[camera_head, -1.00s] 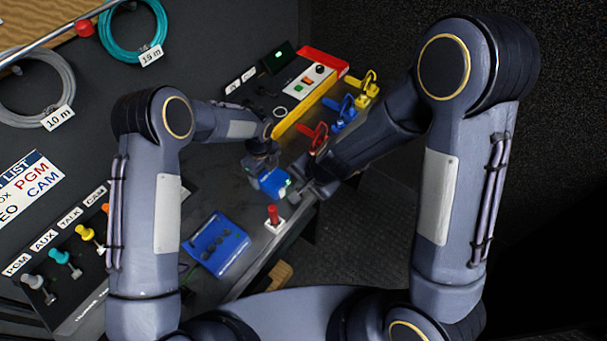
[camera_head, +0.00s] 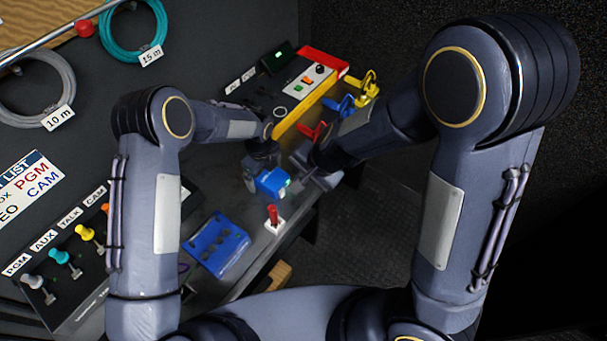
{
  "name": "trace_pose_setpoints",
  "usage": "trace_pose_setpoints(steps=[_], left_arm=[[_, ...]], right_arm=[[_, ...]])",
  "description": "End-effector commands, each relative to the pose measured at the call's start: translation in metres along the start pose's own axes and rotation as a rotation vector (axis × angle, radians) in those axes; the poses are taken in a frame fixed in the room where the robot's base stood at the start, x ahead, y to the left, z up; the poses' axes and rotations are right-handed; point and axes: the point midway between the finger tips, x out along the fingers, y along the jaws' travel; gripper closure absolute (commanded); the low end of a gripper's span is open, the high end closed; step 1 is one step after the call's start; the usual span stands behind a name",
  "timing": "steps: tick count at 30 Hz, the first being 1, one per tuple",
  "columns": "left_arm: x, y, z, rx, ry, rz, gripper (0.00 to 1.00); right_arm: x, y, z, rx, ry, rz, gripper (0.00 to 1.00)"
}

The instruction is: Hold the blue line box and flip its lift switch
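The small blue line box (camera_head: 270,182) with a green-lit spot is near the table's front edge, in the middle of the head view. My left gripper (camera_head: 261,168) is at its back side and appears shut on it, with the fingers partly hidden. The lift switch cannot be made out at this size. My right gripper (camera_head: 308,177) is just right of the box, close to its lit side. Whether it touches the box or how far its fingers are apart cannot be told.
A blue unit with dark knobs (camera_head: 217,245) and a red-handled piece on a white base (camera_head: 273,218) lie nearer. A panel with coloured plugs (camera_head: 63,257) is at left.

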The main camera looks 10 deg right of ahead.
Motion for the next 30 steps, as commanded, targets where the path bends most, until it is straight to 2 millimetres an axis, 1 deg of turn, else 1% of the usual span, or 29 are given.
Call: trace_pose_setpoints(steps=[7, 11, 14, 21, 24, 27, 30], left_arm=[[0.0, 0.0, 0.0, 0.0, 0.0, 0.0, 0.07], [-0.009, 0.0, 0.0, 0.0, -0.001, -0.002, 0.07], [-0.026, -0.001, 0.001, 0.0, -0.001, -0.004, 0.07], [-0.078, -0.001, 0.001, -0.001, -0.001, -0.004, 0.07], [-0.096, -0.001, 0.0, -0.001, -0.001, -0.003, 0.07], [-0.109, -0.001, 0.0, 0.0, -0.001, -0.002, 0.07], [-0.117, -0.001, 0.0, 0.0, 0.0, -0.001, 0.07]], right_arm=[[0.0, 0.0, 0.0, 0.0, 0.0, 0.0, 1.0], [0.0, 0.0, 0.0, 0.0, 0.0, 0.0, 1.0], [0.0, 0.0, 0.0, 0.0, 0.0, 0.0, 1.0], [0.0, 0.0, 0.0, 0.0, 0.0, 0.0, 1.0], [0.0, 0.0, 0.0, 0.0, 0.0, 0.0, 1.0], [0.0, 0.0, 0.0, 0.0, 0.0, 0.0, 1.0], [0.0, 0.0, 0.0, 0.0, 0.0, 0.0, 1.0]])
